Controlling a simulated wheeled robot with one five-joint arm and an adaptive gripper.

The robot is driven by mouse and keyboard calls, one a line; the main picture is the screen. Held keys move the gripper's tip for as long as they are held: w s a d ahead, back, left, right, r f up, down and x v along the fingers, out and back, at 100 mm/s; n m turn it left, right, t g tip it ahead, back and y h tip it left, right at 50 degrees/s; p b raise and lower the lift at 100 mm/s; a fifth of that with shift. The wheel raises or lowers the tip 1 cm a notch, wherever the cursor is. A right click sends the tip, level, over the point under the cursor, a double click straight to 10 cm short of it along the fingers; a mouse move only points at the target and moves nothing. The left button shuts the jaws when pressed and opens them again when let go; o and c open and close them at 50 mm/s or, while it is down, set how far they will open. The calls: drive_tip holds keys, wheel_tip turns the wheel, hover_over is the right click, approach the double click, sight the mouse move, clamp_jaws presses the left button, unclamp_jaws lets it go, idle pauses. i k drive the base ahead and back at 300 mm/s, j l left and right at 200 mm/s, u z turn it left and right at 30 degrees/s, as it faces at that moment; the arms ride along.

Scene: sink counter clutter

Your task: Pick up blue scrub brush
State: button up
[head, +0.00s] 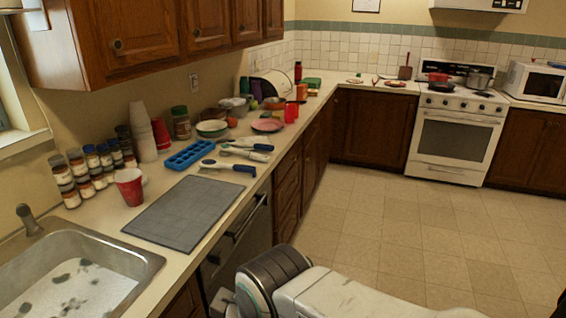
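Several brush-like tools with white and dark blue parts lie on the counter (111,219) beyond the grey mat. The nearest brush (229,167) lies along the counter's front edge, with its dark blue end to the right. Another brush (247,153) lies just behind it, close to a further one (252,145). They are small and overlap, so I cannot tell which one is the blue scrub brush. Part of my arm shows at the bottom centre, below the counter front and well apart from the brushes. My gripper is not in view.
A grey mat (182,211) lies between the sink (139,262) and the brushes. A blue tray (189,154), red cup (130,187), stacked cups (141,132) and spice jars (69,183) stand behind. Bowls and a pink plate (267,125) lie farther along. The floor (400,225) is clear.

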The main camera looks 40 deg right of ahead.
sight(209, 165)
drive_tip(key=z, duration=0.7)
drive_tip(key=u, duration=1.5)
drive_tip(key=z, duration=1.45)
drive_tip(key=i+l+u, duration=0.2)
drive_tip(key=u, duration=0.2)
drive_tip(key=i+l+u, duration=0.2)
drive_tip(key=u, duration=0.2)
drive_tip(key=i+l+u, duration=0.15)
drive_tip(key=l+u, duration=0.3)
drive_tip(key=j, duration=0.1)
